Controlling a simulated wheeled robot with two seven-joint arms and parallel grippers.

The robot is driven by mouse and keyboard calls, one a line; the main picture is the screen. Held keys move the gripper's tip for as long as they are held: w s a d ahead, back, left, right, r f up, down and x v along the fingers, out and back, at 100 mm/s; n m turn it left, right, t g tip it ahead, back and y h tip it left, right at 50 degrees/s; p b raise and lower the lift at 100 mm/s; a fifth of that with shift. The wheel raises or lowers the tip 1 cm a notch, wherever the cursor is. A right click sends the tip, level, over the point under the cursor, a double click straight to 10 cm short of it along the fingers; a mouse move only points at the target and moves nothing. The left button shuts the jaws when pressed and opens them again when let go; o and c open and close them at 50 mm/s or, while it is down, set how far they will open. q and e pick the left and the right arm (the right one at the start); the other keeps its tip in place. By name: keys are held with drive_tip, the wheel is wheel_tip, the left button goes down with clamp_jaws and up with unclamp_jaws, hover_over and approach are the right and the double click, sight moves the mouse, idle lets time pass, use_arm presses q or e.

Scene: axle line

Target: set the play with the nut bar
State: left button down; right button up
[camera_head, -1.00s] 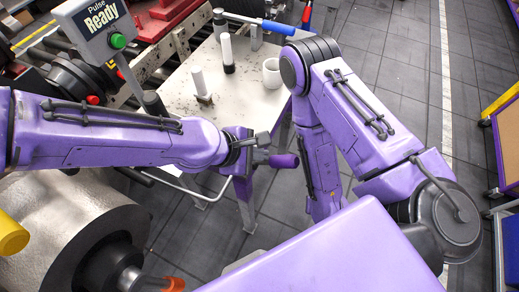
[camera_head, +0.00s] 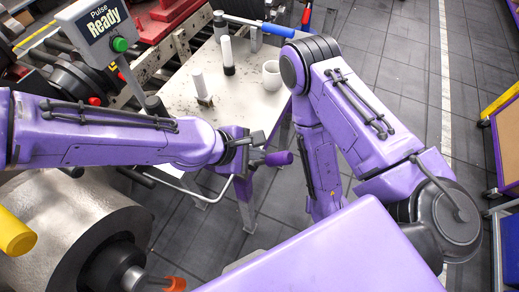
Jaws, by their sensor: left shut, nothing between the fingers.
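My left gripper (camera_head: 262,147) is shut and empty. It is in front of the near edge of the light work table (camera_head: 250,100), apart from the things on it. A long bar with a blue grip (camera_head: 277,29) lies at the table's far end; I cannot tell for sure that it is the nut bar. The hub and axle parts (camera_head: 75,80) are at the upper left, partly hidden by the sign and my left arm. My right arm hangs folded at the right; its gripper does not show.
A "Pulse Ready" sign with a green button (camera_head: 120,44) stands at the upper left. Two white cylinders (camera_head: 200,84) (camera_head: 227,52) and a white cup (camera_head: 271,74) stand on the table. A large metal roller (camera_head: 60,215) is at the lower left.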

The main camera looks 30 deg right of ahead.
use_arm(q)
drive_tip(key=shift+w+a+r+p, duration=0.7)
drive_tip(key=shift+w+r+p, duration=0.1)
drive_tip(key=shift+w+p, duration=0.2)
drive_tip(key=shift+w+a, duration=0.1)
drive_tip(key=shift+a, duration=0.15)
drive_tip(key=shift+w+r+p, duration=0.15)
drive_tip(key=shift+p, duration=0.25)
drive_tip(key=w+a+r+p, duration=0.2)
drive_tip(key=w+p, duration=0.1)
drive_tip(key=shift+w+a+r, duration=0.1)
drive_tip(key=shift+a, duration=0.2)
